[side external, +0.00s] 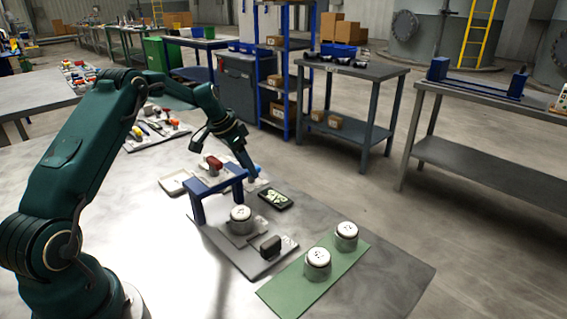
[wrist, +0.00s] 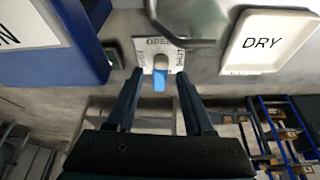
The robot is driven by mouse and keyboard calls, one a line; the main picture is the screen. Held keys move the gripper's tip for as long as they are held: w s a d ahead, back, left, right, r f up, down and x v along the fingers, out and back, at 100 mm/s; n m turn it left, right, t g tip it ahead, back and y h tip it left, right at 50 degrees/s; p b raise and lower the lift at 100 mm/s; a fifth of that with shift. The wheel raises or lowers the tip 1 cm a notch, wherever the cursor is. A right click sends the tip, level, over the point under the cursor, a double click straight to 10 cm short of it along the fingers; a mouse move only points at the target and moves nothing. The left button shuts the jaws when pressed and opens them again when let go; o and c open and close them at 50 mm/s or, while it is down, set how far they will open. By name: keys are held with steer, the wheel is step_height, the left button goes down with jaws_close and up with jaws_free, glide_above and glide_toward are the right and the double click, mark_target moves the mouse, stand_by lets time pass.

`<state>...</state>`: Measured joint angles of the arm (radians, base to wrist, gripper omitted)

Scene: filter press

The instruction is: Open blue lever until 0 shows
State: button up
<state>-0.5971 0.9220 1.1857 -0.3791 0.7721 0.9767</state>
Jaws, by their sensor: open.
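The blue lever (wrist: 159,82) sits on a small white plate (wrist: 147,50) in the wrist view, its handle pointing down in the picture. The plate reads OPEN at the top and has sideways lettering at both sides. My gripper (wrist: 158,76) is open, with one finger on each side of the lever and gaps on both sides. In the side view the lever (side external: 257,169) is a small blue spot behind my gripper (side external: 252,174), at the far end of the blue press frame (side external: 197,206). A dark display (side external: 275,199) shows pale green marks, too small to read.
A white tray (wrist: 244,60) marked DRY lies right of the lever in the wrist view. A grey pipe curves just above the lever. In the side view, a white-topped cylinder (side external: 240,222) stands by the frame; two more (side external: 317,264) stand on a green mat (side external: 290,295).

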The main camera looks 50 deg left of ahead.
jaws_close()
steer(key=shift+n+y, duration=0.3)
steer(key=shift+n, duration=0.6)
jaws_free()
steer(key=shift+r, duration=0.1)
steer(key=v, duration=0.5)
